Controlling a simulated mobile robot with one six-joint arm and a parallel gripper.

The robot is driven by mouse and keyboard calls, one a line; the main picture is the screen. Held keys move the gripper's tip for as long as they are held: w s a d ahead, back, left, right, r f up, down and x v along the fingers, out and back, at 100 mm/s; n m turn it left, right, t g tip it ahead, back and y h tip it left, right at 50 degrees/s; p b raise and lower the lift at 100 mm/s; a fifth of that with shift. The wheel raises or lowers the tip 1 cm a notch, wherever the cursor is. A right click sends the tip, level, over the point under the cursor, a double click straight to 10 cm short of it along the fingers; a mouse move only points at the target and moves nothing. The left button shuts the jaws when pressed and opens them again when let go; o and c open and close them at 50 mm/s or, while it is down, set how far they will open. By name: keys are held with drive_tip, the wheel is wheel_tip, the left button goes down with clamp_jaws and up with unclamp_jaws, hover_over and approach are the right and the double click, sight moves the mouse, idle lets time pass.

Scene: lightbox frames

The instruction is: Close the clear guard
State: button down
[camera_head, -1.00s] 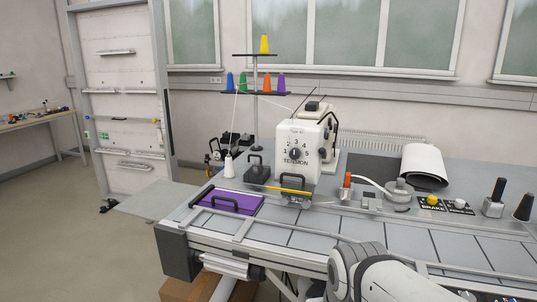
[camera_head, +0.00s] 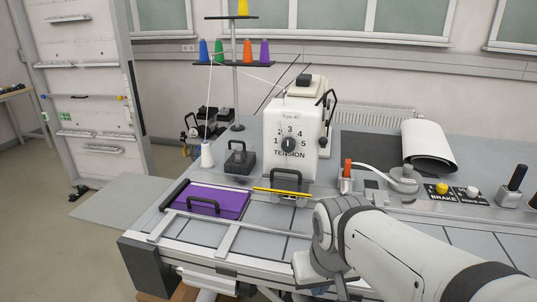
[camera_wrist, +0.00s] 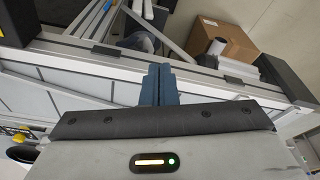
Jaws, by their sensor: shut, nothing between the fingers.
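The sewing machine (camera_head: 292,125) with a TENSION dial stands at the middle of the table in the head view. At its front foot is a black handle (camera_head: 287,178) with a yellow strip (camera_head: 283,192) in front of it. This looks like the clear guard's place, but its see-through panel is hard to make out, and I cannot tell how far open it is. My gripper (camera_wrist: 161,82) shows in the wrist view with its dark blue fingers together and empty, over the table's front edge. In the head view my arm hides most of it, well in front of the machine.
A purple plate (camera_head: 215,200) with a black handle lies left of the machine. A thread cone (camera_head: 207,155) and a black handled block (camera_head: 240,158) stand behind it. An orange-topped lever (camera_head: 347,175) and a yellow BRAKE button (camera_head: 442,188) are to the right. A cardboard box (camera_wrist: 222,42) is below the table.

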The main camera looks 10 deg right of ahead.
drive_tip(key=w+r+m+t+h+p, duration=0.1)
drive_tip(key=w+r+m+p, duration=0.1)
drive_tip(key=w+r, duration=0.55)
drive_tip(key=w+r+m+t+h+p, duration=0.1)
drive_tip(key=w+r+p, duration=0.25)
drive_tip(key=w, duration=0.75)
drive_tip(key=w+r+m+t+p, duration=0.1)
drive_tip(key=w+r+m, duration=0.1)
drive_tip(key=w+r, duration=0.55)
drive_tip(key=x, duration=0.3)
drive_tip(key=p+x, duration=0.1)
drive_tip(key=x, duration=0.3)
drive_tip(key=p+x, duration=0.1)
drive_tip(key=x, duration=0.3)
drive_tip(key=shift+w+a+r, duration=0.1)
drive_tip(key=shift+w+a, duration=0.15)
drive_tip(key=shift+w, duration=0.1)
